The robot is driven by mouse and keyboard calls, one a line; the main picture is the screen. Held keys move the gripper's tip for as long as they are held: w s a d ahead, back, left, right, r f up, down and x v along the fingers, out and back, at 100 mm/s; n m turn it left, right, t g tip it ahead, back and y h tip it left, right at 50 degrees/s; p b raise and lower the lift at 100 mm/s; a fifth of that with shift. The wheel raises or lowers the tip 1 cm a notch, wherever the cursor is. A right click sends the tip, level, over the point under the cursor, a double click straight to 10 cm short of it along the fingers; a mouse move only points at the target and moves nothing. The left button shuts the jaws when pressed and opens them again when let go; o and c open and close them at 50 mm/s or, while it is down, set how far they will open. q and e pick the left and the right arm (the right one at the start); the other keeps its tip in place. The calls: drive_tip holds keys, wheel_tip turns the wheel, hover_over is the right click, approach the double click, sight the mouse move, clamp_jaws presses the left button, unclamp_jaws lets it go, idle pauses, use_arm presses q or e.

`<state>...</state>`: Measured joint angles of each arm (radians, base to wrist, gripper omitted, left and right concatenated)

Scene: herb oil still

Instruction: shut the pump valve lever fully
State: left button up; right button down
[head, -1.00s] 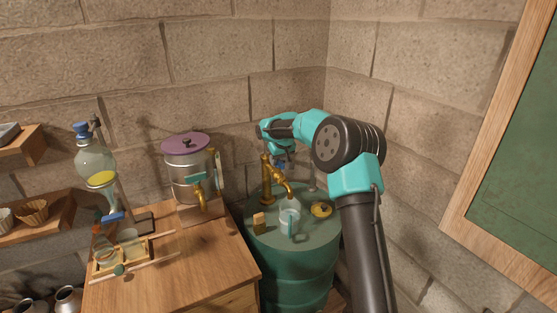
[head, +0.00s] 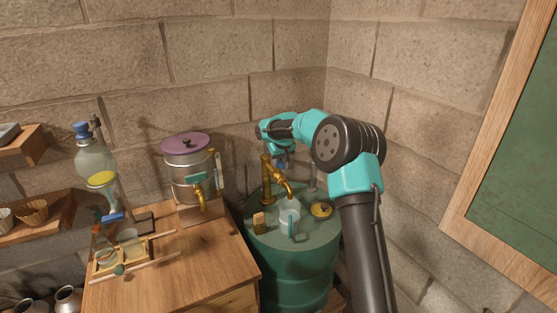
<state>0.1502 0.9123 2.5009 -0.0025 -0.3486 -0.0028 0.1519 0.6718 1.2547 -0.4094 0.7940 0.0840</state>
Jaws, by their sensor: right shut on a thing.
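The brass pump (head: 266,180) stands on top of the green barrel (head: 290,270), with its spout turned down to the right. My right gripper (head: 282,162) reaches down from above, just behind the pump's spout, and is shut on the pump valve lever. The lever is mostly hidden by the gripper and the pump; only a small blue patch shows there, so its exact angle cannot be told. My left gripper is not in view.
A clear cup (head: 289,218) stands under the spout, with a yellow disc (head: 321,210) and a small tan block (head: 259,221) beside it. Left are a metal pot (head: 187,178) with a tap and a glass flask (head: 96,162). Walls close in behind.

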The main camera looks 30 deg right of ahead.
drive_tip(key=shift+m, duration=0.3)
drive_tip(key=m+h, duration=0.1)
drive_tip(key=m, duration=0.2)
drive_tip(key=shift+a+h, duration=0.1)
drive_tip(key=shift+h, duration=0.2)
drive_tip(key=m, duration=0.2)
drive_tip(key=m+g+h, duration=0.1)
drive_tip(key=m, duration=0.2)
drive_tip(key=shift+w+g, duration=0.1)
drive_tip(key=shift+g, duration=0.2)
drive_tip(key=m+g+h, duration=0.1)
drive_tip(key=m, duration=0.3)
drive_tip(key=shift+a+m, duration=0.1)
drive_tip(key=shift+m, duration=0.2)
drive_tip(key=m+g, duration=0.2)
drive_tip(key=m, duration=0.2)
drive_tip(key=shift+w+m+h, duration=0.1)
drive_tip(key=shift+m+h, duration=0.2)
drive_tip(key=shift+m, duration=0.1)
drive_tip(key=c, duration=1.1)
unclamp_jaws()
